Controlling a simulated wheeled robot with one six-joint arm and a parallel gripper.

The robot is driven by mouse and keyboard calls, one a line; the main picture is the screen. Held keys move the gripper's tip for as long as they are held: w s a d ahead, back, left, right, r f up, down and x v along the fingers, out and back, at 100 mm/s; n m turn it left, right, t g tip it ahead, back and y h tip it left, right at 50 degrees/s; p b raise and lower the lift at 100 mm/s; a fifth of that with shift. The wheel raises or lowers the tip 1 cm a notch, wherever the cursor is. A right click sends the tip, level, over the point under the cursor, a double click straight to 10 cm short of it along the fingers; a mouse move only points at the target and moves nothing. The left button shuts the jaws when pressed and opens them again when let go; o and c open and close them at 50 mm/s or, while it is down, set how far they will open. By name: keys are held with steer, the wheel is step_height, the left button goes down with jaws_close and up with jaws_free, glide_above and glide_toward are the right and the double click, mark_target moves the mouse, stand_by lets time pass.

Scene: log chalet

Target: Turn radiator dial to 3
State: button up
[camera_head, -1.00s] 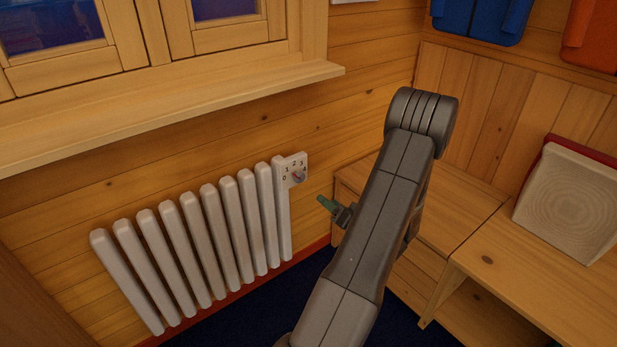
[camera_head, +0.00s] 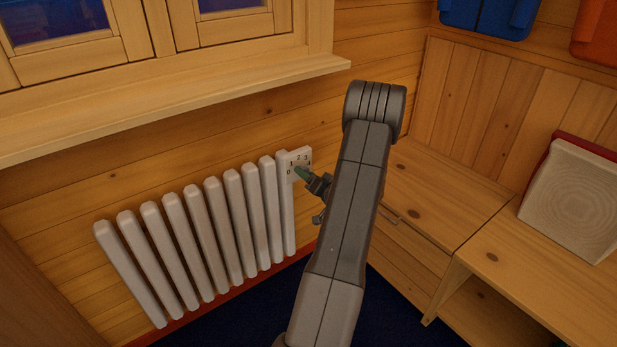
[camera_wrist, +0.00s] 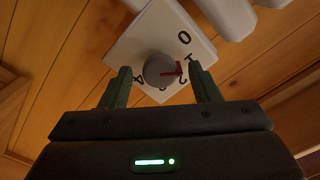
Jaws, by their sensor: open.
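The radiator dial (camera_wrist: 158,70) is a round grey knob with a red pointer, on a white numbered plate (camera_wrist: 130,48). In the wrist view the pointer faces right, about between the 1 and the 2. The 0 and 4 are readable; I cannot make out the 3 there. My gripper (camera_wrist: 160,68) is open, with its green fingertips on either side of the knob in that view; I cannot tell whether they touch it. In the head view my gripper (camera_head: 301,173) is in front of the plate (camera_head: 296,157) and hides the knob.
The white ribbed radiator (camera_head: 206,240) stands left of the plate, against the log wall. A window sill (camera_head: 180,98) juts out above it. A wooden bench (camera_head: 425,195) is at the right, behind my arm.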

steer(key=c, duration=1)
steer(key=shift+f+m+b, duration=0.1)
steer(key=shift+m+b, duration=0.3)
steer(key=shift+b, duration=0.05)
steer(key=m+b, duration=0.5)
steer(key=m, duration=1.2)
steer(key=shift+m, duration=0.4)
